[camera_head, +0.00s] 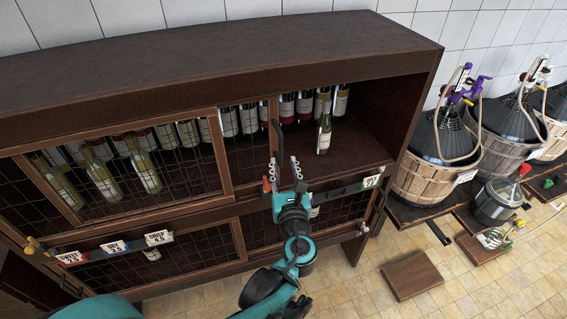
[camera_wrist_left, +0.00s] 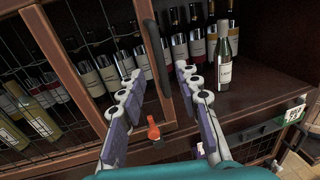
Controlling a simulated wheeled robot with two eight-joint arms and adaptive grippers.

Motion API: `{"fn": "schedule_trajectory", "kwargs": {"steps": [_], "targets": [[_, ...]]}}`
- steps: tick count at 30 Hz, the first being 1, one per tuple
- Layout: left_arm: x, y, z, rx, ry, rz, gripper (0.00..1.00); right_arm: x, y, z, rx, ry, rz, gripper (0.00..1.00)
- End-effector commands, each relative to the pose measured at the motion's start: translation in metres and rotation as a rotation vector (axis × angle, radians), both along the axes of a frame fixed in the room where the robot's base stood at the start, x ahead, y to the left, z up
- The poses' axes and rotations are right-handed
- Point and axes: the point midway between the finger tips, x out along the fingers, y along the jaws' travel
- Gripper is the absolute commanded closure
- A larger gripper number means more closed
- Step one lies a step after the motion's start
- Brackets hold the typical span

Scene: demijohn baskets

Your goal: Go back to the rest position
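My left gripper (camera_head: 284,170) is in front of the dark wooden wine cabinet (camera_head: 200,62), at the edge of its open upper right bay. Its two fingers are spread apart with nothing between them. The left wrist view also shows the open gripper (camera_wrist_left: 158,92), with the dark door handle (camera_wrist_left: 158,56) beyond the fingers. A green bottle with a white label (camera_head: 324,132) stands upright in the open bay, right of the gripper; it also shows in the left wrist view (camera_wrist_left: 224,62). My right gripper is in neither view.
Several wine bottles stand behind the mesh doors (camera_head: 120,175). Price tags (camera_head: 115,246) line the cabinet's front rail. Demijohns in wicker baskets (camera_head: 426,178) stand on a low platform at right.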

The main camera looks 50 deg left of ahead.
Motion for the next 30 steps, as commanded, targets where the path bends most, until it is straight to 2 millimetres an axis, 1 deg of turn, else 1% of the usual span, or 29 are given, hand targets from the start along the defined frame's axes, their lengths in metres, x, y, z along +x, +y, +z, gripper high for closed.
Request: {"fn": "schedule_trajectory", "kwargs": {"steps": [14,17,20,23,24,26,27,29,30], "targets": [[0.000,0.000,-0.001,-0.006,-0.005,0.000,0.67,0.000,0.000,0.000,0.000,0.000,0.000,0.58],[0.003,-0.002,-0.010,-0.091,-0.066,-0.002,0.67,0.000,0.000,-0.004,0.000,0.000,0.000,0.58],[0.009,-0.011,-0.034,-0.331,-0.229,0.007,0.67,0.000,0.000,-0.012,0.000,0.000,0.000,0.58],[0.018,-0.035,-0.072,-0.714,-0.472,0.062,0.67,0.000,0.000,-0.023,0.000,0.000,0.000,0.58],[0.021,-0.049,-0.087,-0.887,-0.574,0.104,0.67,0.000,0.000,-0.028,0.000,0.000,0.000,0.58],[0.025,-0.075,-0.110,-1.147,-0.718,0.194,0.67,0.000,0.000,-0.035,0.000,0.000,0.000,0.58],[0.026,-0.095,-0.122,-1.312,-0.803,0.270,0.67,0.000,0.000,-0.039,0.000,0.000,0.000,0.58],[0.026,-0.127,-0.137,-1.541,-0.914,0.403,0.67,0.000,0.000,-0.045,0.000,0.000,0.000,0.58],[0.025,-0.148,-0.144,-1.676,-0.974,0.500,0.67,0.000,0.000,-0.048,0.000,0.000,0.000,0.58]]}}
